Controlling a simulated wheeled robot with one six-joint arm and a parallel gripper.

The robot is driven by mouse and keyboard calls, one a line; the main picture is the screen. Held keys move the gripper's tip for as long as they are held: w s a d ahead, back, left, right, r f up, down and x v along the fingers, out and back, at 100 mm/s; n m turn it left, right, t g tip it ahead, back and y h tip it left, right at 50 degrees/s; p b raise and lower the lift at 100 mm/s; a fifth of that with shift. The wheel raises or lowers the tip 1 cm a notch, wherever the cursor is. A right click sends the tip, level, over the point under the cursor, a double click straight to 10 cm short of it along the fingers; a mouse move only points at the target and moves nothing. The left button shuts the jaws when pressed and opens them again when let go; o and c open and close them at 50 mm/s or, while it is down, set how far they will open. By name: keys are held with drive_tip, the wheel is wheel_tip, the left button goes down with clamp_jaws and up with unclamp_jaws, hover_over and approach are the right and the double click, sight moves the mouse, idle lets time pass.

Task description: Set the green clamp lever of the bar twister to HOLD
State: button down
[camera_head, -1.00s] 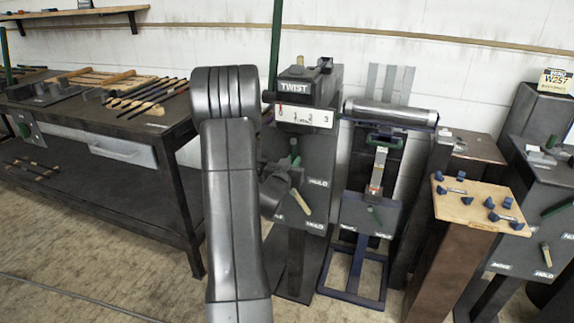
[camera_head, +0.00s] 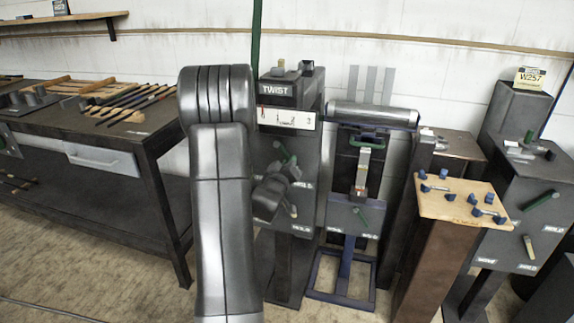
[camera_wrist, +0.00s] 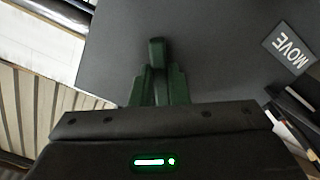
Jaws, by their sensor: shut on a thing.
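The bar twister (camera_head: 290,118) stands in the middle of the head view, with a TWIST sign and a numbered white scale. A MOVE label (camera_wrist: 288,52) lies to the right there, clear of the lever. The lever's pivot cannot be made out.
A roller stand (camera_head: 372,115) stands just right. A wooden board with blue knobs (camera_head: 462,200) is further right. A workbench with rods (camera_head: 150,130) is left. Open floor lies in front.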

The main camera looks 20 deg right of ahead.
idle(0.4)
drive_tip(key=c, duration=1.4)
unclamp_jaws()
drive_tip(key=v, duration=1.3)
drive_tip(key=shift+s+a, duration=0.25)
drive_tip(key=shift+s, duration=0.05)
drive_tip(key=x, duration=1.4)
drive_tip(key=shift+s+a, duration=0.1)
